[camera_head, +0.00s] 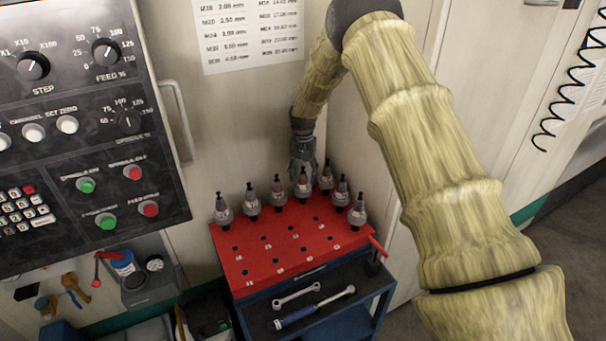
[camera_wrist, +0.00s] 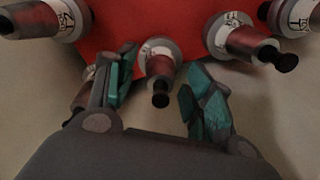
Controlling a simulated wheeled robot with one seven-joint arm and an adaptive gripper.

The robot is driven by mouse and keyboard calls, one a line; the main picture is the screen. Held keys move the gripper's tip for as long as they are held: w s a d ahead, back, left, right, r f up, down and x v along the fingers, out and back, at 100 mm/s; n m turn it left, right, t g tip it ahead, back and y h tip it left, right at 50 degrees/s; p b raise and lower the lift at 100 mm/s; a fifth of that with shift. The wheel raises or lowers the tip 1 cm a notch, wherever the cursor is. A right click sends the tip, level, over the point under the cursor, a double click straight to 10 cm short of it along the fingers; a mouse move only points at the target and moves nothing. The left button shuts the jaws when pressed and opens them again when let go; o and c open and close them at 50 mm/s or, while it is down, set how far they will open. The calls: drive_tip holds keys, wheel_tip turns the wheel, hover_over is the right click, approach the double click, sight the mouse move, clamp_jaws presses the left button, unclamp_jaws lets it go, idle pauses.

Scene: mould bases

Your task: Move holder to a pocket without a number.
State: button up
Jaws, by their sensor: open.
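Several tool holders stand upright along the back and right of a red tray top (camera_head: 290,243). One holder (camera_head: 303,186) stands at the back, just under my gripper (camera_head: 303,160). In the wrist view, that holder (camera_wrist: 160,68) lies between the two teal-padded fingers of my gripper (camera_wrist: 160,95), which are apart. I cannot tell whether either finger touches it. Another holder (camera_wrist: 235,38) shows to the right, and one is partly hidden behind the left finger. The front part of the tray has dark empty pockets with small white markings, too small to read.
The red top sits on a blue cart (camera_head: 375,290) with wrenches (camera_head: 315,306) on its lower shelf. A control panel (camera_head: 85,120) stands at the left. A wall is close behind the holders. Neighbouring holders (camera_head: 277,192) stand near my gripper.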

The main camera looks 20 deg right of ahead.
wheel_tip(320, 180, up, 12)
drive_tip(key=shift+r, duration=0.1)
idle(0.4)
idle(1.1)
